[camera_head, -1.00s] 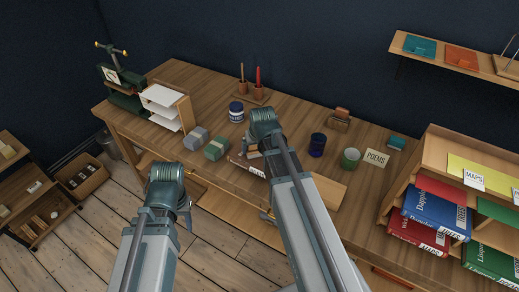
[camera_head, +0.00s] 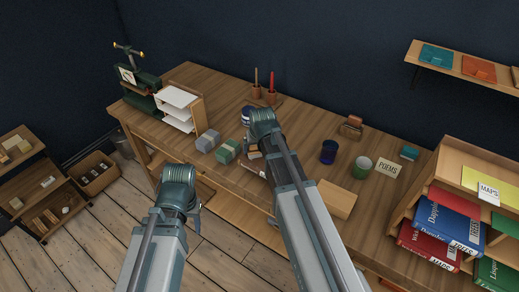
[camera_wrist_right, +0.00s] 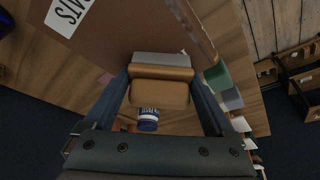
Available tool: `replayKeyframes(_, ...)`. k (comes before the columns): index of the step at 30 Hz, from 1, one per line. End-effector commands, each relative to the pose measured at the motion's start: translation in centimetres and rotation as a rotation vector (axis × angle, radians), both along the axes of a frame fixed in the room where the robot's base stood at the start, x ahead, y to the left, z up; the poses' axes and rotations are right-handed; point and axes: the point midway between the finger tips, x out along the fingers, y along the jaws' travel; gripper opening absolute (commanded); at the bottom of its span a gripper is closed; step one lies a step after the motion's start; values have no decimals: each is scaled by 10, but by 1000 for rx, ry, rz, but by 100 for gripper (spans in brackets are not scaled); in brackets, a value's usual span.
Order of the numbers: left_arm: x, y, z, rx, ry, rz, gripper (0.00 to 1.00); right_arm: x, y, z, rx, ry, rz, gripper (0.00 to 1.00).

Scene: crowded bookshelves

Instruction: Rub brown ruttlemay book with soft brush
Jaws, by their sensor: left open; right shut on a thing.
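In the right wrist view the brown book (camera_wrist_right: 115,25) lies at the top, with a white lettered label and a marked edge; only part of it shows. My right gripper (camera_wrist_right: 160,78) is shut on the soft brush (camera_wrist_right: 158,94), a tan block with a grey strip on the side towards the book. The brush is at the book's near edge; I cannot tell whether they touch. In the head view, my right arm mostly hides the book and brush. A pale strip of the book's lettering (camera_head: 252,169) shows beside the arm. My left gripper (camera_head: 193,222) is open and empty, left of the desk front.
On the desk (camera_head: 310,130) stand a green block (camera_head: 228,151), a grey block (camera_head: 208,140), a blue-and-white jar (camera_head: 246,116), a dark blue cup (camera_head: 328,152) and a green cup (camera_head: 362,167). A shelf of books (camera_head: 440,215) is at the right.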

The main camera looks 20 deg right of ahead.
Motion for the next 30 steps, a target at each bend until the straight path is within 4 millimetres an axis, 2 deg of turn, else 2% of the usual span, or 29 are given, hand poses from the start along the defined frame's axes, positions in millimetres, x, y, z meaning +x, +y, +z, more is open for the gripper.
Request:
replayKeyframes(6,0,0,1,0,0,0,50,17,12,1,1,1,1,45)
replayKeyframes(12,0,0,1,0,0,0,50,24,18,1,0,1,1,45)
replayKeyframes(30,0,0,-1,0,0,0,50,31,5,-1,0,1,-1,45)
